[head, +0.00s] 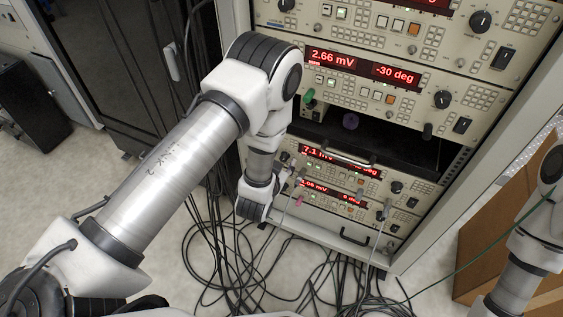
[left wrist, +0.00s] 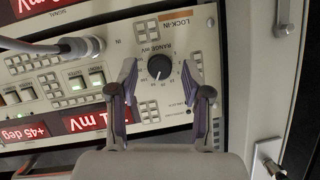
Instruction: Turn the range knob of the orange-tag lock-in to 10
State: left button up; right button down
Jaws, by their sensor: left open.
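The range knob (left wrist: 160,67), black and round with a pale pointer line, shows in the left wrist view under the words RANGE MV. The pointer aims down and slightly left in that picture; the scale numbers are too small to read. In the head view my left wrist hides this knob. My right gripper is out of view.
A grey cable plug (left wrist: 82,46) sticks out of the panel beside the left finger. Red displays (left wrist: 95,120) lie below it. The head view shows other lock-ins (head: 375,82) stacked above, a dark open slot (head: 385,140), hanging leads, and loose black cables (head: 215,255) on the floor.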

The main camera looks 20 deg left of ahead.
pick_arm(q)
grip_shut()
jog(key=shift+a+f+n+h+p, duration=0.1)
jog(key=shift+a+n+h+p, duration=0.15)
jog(key=shift+n+h+p, duration=1.4)
jog(key=shift+a+f+n+h+p, duration=0.15)
jog(key=shift+n+h+p, duration=0.35)
jog(key=shift+n+h, duration=1.3)
jog(key=shift+r+n+y, duration=0.15)
jog(key=shift+n+y, duration=0.4)
